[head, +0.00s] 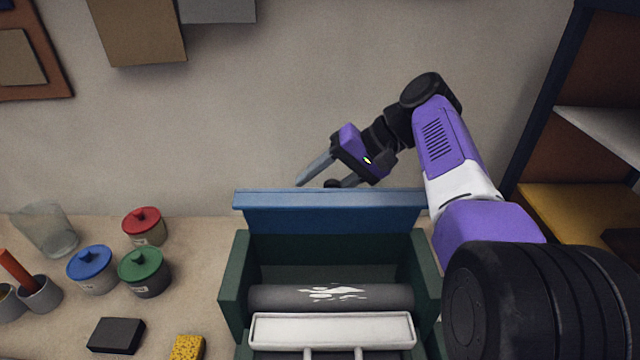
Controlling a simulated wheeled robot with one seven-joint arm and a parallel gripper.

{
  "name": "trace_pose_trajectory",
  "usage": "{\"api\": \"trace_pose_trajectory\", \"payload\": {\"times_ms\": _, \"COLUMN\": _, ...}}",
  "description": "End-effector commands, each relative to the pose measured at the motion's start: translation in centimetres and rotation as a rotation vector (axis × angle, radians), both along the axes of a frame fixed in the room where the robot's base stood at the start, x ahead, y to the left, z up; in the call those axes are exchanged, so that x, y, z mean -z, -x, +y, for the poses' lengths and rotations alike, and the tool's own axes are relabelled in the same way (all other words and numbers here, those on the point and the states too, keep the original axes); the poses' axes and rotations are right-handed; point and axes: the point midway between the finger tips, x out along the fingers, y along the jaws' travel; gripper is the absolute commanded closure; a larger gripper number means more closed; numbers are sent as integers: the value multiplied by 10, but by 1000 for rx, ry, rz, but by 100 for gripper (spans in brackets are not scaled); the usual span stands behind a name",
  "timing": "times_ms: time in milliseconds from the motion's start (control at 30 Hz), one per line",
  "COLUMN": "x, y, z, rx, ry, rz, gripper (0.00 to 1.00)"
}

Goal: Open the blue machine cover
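The blue machine cover (330,212) stands raised at the back of the dark green machine (234,285), with its top edge toward me. The machine's inside is exposed, showing a dark grey roller (270,298) with white marks and a white bar (330,331) in front of it. My gripper (314,184) is above and behind the cover's top edge, its fingers pointing down and left. The two fingers are apart with nothing seen between them. A small dark round thing shows by the right fingertip, partly hidden; I cannot tell whether they touch.
Red (144,222), blue (90,263) and green (141,265) lidded jars stand left of the machine, near a glass (50,232). A black block (116,335) and a yellow sponge (187,348) lie at front left. A shelf (570,205) stands at right.

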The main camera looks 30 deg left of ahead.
Motion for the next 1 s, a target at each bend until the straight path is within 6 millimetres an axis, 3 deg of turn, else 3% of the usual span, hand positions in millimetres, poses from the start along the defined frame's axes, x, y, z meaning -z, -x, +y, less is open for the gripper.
{"api": "trace_pose_trajectory", "payload": {"times_ms": 267, "x": -4, "y": -3, "z": -5, "rx": 1, "ry": 0, "rz": -1, "gripper": 50}}
{"api": "trace_pose_trajectory", "payload": {"times_ms": 700, "x": -49, "y": -23, "z": -45, "rx": 1, "ry": 1, "rz": 0, "gripper": 50}}
{"api": "trace_pose_trajectory", "payload": {"times_ms": 1000, "x": -55, "y": -24, "z": -50, "rx": -1, "ry": 0, "rz": 1, "gripper": 50}}
